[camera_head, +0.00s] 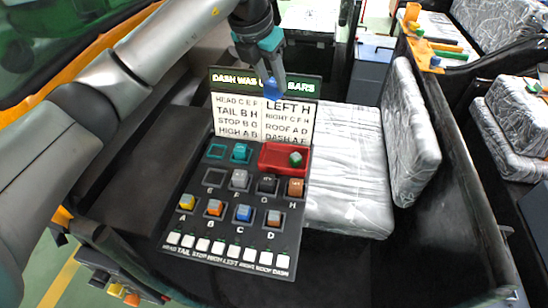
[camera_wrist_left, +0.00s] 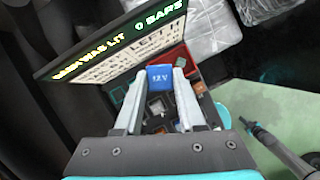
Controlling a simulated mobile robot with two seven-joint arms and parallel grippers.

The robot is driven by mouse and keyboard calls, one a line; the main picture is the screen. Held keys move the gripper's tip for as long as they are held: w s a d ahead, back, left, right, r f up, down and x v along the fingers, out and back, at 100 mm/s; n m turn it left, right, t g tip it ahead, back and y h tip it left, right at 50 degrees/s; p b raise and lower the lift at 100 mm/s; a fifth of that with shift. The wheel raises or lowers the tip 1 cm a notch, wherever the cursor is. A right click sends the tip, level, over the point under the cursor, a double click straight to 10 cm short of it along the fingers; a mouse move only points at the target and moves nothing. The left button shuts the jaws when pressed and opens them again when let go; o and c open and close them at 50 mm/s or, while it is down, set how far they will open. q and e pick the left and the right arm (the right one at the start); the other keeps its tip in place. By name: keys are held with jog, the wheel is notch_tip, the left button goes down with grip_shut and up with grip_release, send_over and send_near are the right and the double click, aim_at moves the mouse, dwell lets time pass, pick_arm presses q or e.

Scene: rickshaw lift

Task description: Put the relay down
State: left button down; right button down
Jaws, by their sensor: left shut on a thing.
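My left gripper (camera_head: 272,82) is shut on a blue relay (camera_head: 273,90), held in the air in front of the sign above the relay board (camera_head: 225,219). In the left wrist view the relay (camera_wrist_left: 160,76) reads "12V" and sits between the two fingertips (camera_wrist_left: 159,84). The board has lettered sockets. The socket marked E (camera_head: 213,177) is empty, and grey, black and brown relays stand to its right. A red tray (camera_head: 270,155) at the board's upper right holds a green-topped relay (camera_head: 295,158). My right gripper is not in view.
An upright sign (camera_head: 264,119) behind the board lists letters under headings; its lit top reads "DASH WAS LIT 0 BARS". Relays fill the lower row, above white labelled buttons (camera_head: 219,248). A teal relay (camera_head: 241,152) stands left of the tray. A grey seat (camera_head: 345,165) is on the right.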

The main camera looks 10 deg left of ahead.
pick_arm(q)
notch_tip(320, 180, down, 16)
jog(key=shift+d+r+b, duration=0.1)
jog(key=shift+d+b, duration=0.05)
jog(key=shift+b, duration=0.45)
jog(key=shift+f, duration=2)
jog(key=shift+f+b, duration=0.2)
jog(key=shift+b, duration=0.2)
jog(key=c, duration=0.8)
grip_release()
jog(key=shift+r, duration=0.1)
